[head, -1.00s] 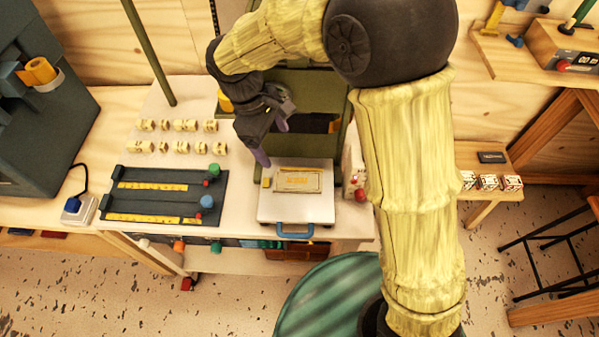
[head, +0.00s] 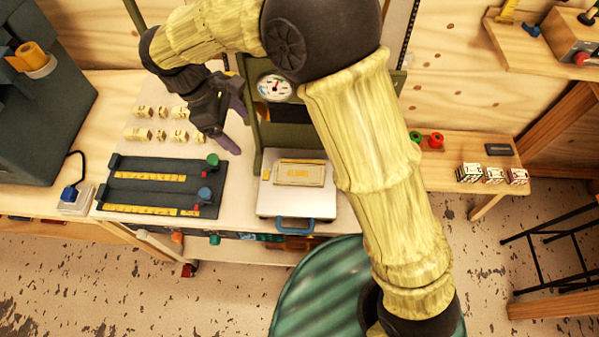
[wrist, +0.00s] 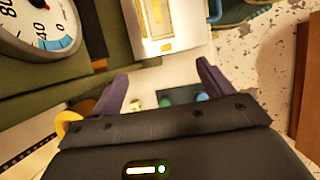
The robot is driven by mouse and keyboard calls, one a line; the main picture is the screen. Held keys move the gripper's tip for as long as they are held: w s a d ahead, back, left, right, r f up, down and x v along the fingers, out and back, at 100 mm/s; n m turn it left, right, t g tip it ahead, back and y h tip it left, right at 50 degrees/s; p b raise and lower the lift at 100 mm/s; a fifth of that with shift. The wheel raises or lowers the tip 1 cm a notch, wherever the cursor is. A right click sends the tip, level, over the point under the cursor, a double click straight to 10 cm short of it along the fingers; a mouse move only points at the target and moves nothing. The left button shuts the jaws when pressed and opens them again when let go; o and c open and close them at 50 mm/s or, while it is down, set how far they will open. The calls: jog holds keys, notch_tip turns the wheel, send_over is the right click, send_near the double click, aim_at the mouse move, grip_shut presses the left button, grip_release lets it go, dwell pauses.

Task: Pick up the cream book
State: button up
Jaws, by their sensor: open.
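A flat cream book (head: 300,173) lies on a white plate (head: 277,207) with a blue handle on the bench. Part of it shows at the top of the wrist view (wrist: 172,20), beyond the fingertips. My gripper (head: 238,126) is left of and above the book in the head view, apart from it. Its two purple fingers are spread with nothing between them, as the wrist view also shows (wrist: 163,75).
A green press frame with a dial gauge (head: 274,87) stands behind the plate. A dark slotted board (head: 150,187) with green and blue knobs lies left of it. Several small cream blocks (head: 160,135) sit behind the board. Patterned boxes (head: 493,175) stand on the right shelf.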

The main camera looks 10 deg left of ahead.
send_over(274, 172)
jog(key=a, duration=0.2)
notch_tip(274, 172, down, 11)
jog(key=shift+w+f+p, duration=0.1)
jog(key=shift+w+p, duration=0.05)
jog(key=shift+p, duration=0.15)
jog(key=shift+a+f, duration=0.1)
jog(key=shift+f, duration=0.3)
jog(key=x, duration=0.3)
jog(key=p+x, duration=0.1)
jog(key=shift+s+f, duration=0.25)
jog(key=shift+s, duration=0.05)
jog(key=shift+c, duration=0.4)
jog(key=c, duration=1.1)
